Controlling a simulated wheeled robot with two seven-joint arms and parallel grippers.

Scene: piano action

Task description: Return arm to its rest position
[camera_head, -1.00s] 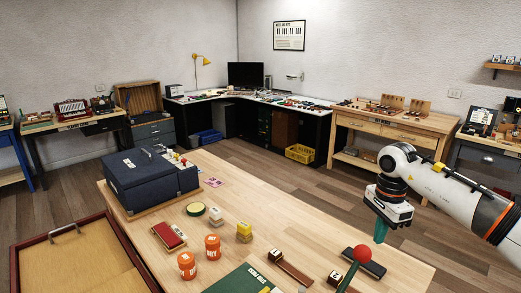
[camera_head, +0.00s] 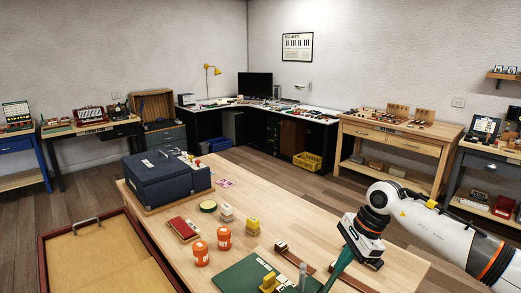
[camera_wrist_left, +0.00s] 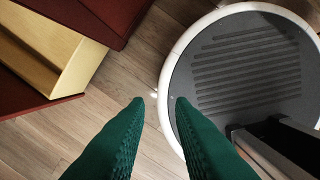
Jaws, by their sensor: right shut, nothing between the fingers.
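My right arm comes in from the right in the head view. Its gripper (camera_head: 335,277) is shut and empty, with its teal fingers pointing down and to the left over the front right part of the wooden table (camera_head: 290,222). Its fingertips are near the bottom edge of the picture, and I cannot tell whether they touch anything. My left gripper (camera_wrist_left: 159,102) shows only in the left wrist view. Its two green fingers are apart with nothing between them, above the floor and beside a round grey base with a white rim.
A dark blue case (camera_head: 165,182), orange jars (camera_head: 224,238), a green board (camera_head: 243,277) and small blocks are on the table. A brown wooden strip (camera_head: 292,259) lies near the right gripper. An open red-rimmed tray (camera_head: 105,255) is at the left.

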